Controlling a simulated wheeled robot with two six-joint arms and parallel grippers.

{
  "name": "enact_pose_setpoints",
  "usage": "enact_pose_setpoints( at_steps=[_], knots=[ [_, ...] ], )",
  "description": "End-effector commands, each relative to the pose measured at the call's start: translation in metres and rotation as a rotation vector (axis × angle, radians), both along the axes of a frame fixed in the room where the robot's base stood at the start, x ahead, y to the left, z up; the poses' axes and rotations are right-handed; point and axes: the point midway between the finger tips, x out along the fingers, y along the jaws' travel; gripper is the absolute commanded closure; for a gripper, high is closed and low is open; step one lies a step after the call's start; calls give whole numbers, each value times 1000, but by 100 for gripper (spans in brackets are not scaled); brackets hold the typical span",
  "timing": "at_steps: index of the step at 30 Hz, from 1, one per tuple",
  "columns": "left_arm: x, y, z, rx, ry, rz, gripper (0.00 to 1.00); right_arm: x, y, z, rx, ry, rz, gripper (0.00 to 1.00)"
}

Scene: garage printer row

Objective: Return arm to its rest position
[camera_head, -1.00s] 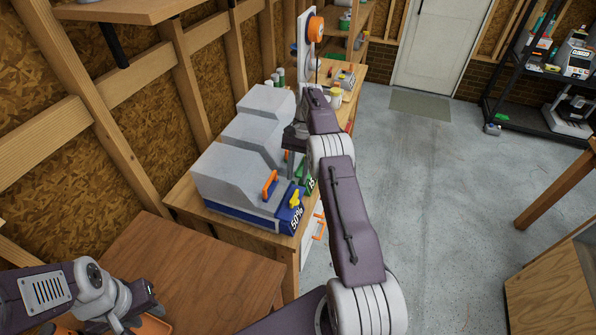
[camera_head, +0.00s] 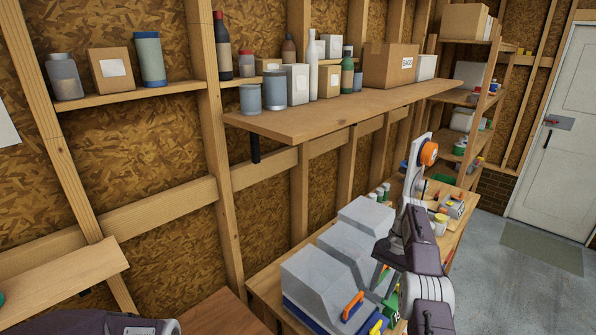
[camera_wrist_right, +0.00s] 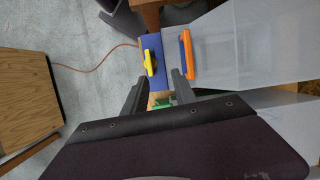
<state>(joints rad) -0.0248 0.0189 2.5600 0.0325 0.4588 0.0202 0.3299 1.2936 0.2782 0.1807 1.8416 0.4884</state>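My right arm (camera_head: 428,265) reaches in from the bottom right of the head view, over the bench with the grey bins. My right gripper (camera_head: 380,272) points down beside the grey bins (camera_head: 318,288), partly hidden by the wrist. In the right wrist view the two fingers of my right gripper (camera_wrist_right: 158,88) stand apart, with nothing held between them. Below them are a blue bin front with a yellow handle (camera_wrist_right: 150,62) and an orange handle (camera_wrist_right: 188,54). Only a link of my left arm (camera_head: 75,324) shows at the bottom left of the head view; its gripper is out of view.
A wooden shelf (camera_head: 285,122) with jars, bottles and boxes juts from the wall above the bins. An orange spool (camera_head: 428,153) stands behind my right arm. A brown tabletop (camera_head: 212,316) is at the bottom.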

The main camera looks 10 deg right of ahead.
Motion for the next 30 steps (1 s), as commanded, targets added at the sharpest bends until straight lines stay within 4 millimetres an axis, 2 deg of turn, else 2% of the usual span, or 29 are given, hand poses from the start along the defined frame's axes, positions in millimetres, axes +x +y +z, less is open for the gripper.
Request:
enact_pose_setpoints(
  at_steps=[2,6,9,13,17,21,24,28,30],
  knots=[
    [0,0,-16,0,0,0,64,8,19,28,-17,-54,44,67],
    [0,0,-32,0,0,0,64,-9,57,65,-26,-57,113,67],
    [0,0,-42,0,0,0,64,-26,80,76,-39,-73,164,67],
    [0,0,-56,0,0,0,64,-60,107,73,-59,-113,249,67],
    [0,0,-68,0,0,0,64,-109,126,49,-85,-162,355,67],
    [0,0,-76,0,0,0,64,-172,133,5,-114,-213,479,67],
    [0,0,-78,0,0,0,64,-215,131,-29,-133,-242,566,67],
    [0,0,-76,0,0,0,64,-256,124,-69,-145,-260,660,67],
    [0,0,-76,0,0,0,64,-255,122,-78,-162,-311,707,67]
  ],
)
